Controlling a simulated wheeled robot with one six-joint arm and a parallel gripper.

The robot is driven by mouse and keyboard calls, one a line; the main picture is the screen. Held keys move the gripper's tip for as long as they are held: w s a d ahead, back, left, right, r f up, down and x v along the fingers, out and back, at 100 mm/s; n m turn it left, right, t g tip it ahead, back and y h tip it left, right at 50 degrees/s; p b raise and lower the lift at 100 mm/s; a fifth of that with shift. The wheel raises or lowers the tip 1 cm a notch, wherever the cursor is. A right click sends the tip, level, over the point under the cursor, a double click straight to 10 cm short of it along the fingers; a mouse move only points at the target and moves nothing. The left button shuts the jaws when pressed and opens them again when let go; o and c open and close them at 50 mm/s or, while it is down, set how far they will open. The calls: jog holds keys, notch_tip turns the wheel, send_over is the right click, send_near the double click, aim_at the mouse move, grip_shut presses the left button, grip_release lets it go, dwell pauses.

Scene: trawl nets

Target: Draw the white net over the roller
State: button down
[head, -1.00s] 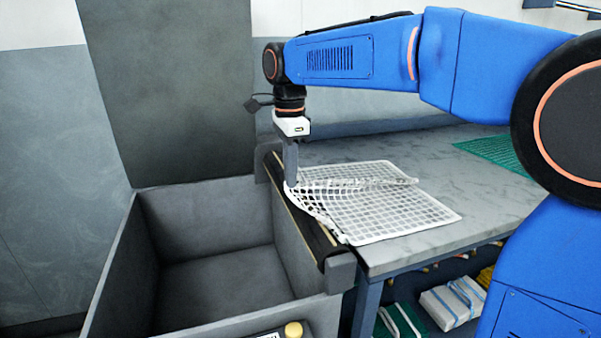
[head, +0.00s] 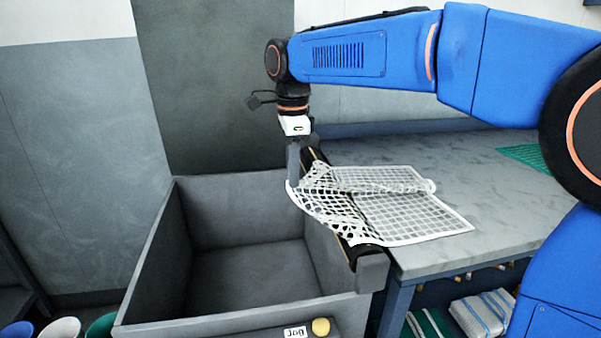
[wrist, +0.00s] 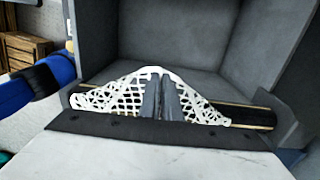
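The white net (head: 405,213) lies partly flat on the grey table, with a fold across its middle. Its left part is drawn up over the roller (head: 362,252) and its edge hangs on the bin side. My gripper (head: 293,184) points down at that leading edge, just past the roller. In the wrist view the fingers (wrist: 160,82) are close together with the peak of the net (wrist: 125,93) at their tips, so they appear shut on it. Dark roller ends (wrist: 250,117) show on the right beside the net. The net hides the roller's middle.
A deep grey bin (head: 250,270) stands open and empty left of the roller. A yellow button (head: 321,327) sits on its front ledge beside a "jog" label. A green net (head: 527,154) lies at the table's far right. Bundled nets (head: 485,314) sit on a shelf below.

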notch_tip(320, 180, down, 9)
dwell(0.9)
jog(key=c, duration=1.3)
grip_release()
jog(key=shift+o, duration=0.2)
jog(key=o, duration=0.6)
jog(key=shift+r, duration=0.1)
jog(key=shift+r, duration=2.7)
